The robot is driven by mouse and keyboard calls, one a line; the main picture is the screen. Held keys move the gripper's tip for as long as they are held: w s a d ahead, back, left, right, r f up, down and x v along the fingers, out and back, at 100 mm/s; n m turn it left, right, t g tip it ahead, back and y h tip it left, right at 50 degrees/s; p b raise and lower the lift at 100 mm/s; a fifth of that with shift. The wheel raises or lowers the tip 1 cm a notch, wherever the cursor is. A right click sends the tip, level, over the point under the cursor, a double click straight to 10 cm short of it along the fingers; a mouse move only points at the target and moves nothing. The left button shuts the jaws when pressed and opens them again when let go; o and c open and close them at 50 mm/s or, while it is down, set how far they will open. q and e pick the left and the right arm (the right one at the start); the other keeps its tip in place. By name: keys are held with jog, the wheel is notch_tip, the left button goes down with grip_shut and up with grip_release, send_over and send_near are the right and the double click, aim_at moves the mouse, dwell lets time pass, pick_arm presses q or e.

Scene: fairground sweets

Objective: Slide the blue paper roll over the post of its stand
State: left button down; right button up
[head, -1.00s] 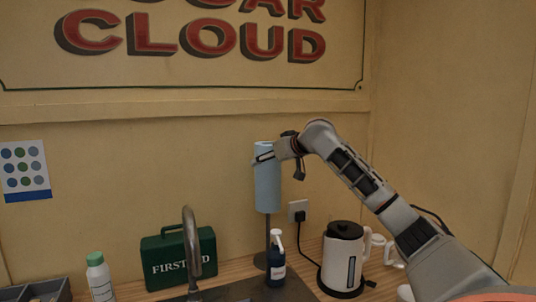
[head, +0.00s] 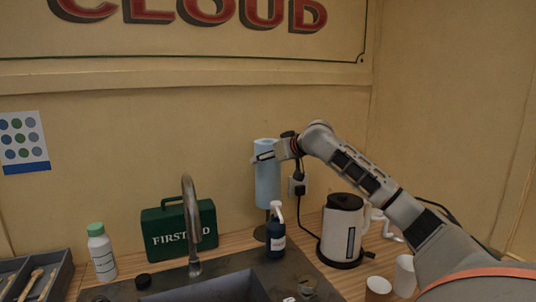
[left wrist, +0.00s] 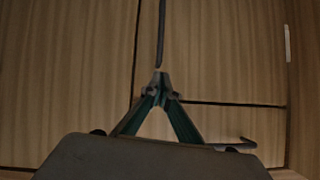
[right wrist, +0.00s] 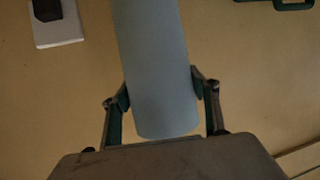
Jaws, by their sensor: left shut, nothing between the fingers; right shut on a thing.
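The blue paper roll (head: 267,186) is upright at the back of the counter. My right gripper (head: 264,157) is shut on it near its top end. In the right wrist view the roll (right wrist: 158,75) lies between the two fingers. The stand's dark round base (head: 261,234) is on the counter below the roll, with a short piece of post (head: 268,214) showing under it. How far the post reaches inside the roll is hidden. My left gripper (left wrist: 160,78) is shut and empty in front of wooden panels, outside the head view.
A dark blue pump bottle (head: 276,240) stands close in front of the stand. A white kettle (head: 342,238) is to the right, a green first-aid box (head: 178,227) to the left. The tap (head: 191,225) and sink are in front.

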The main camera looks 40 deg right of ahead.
jog(key=shift+f+b, duration=1.6)
jog(key=shift+f, duration=4.2)
jog(key=o, duration=1.7)
jog(key=shift+o, duration=0.2)
